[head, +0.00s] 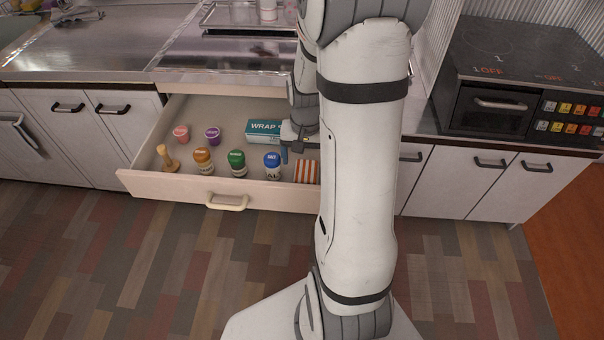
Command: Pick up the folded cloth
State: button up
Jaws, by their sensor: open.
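An orange-and-white striped piece (307,171), which looks like the folded cloth, lies in the front right part of the open drawer (165,185). My arm hides its right side. My gripper (286,150) is over the drawer, behind and a little left of the striped piece. It is open and partly hidden by my arm. I cannot tell its exact height above the drawer floor.
A blue-lidded jar (272,167) stands just left of the cloth, with a green-lidded jar (237,163) and an orange-lidded jar (203,161) further left. A teal WRAP box (265,129) lies behind. A wooden tool (166,158) stands at the drawer's left.

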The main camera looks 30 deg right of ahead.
aim_at(307, 171)
jog(key=f, duration=0.1)
jog(key=f+b, duration=0.1)
jog(key=f, duration=0.3)
jog(key=shift+d, duration=0.25)
jog(key=shift+c, duration=0.4)
jog(key=c, duration=1)
jog(key=shift+r, duration=0.1)
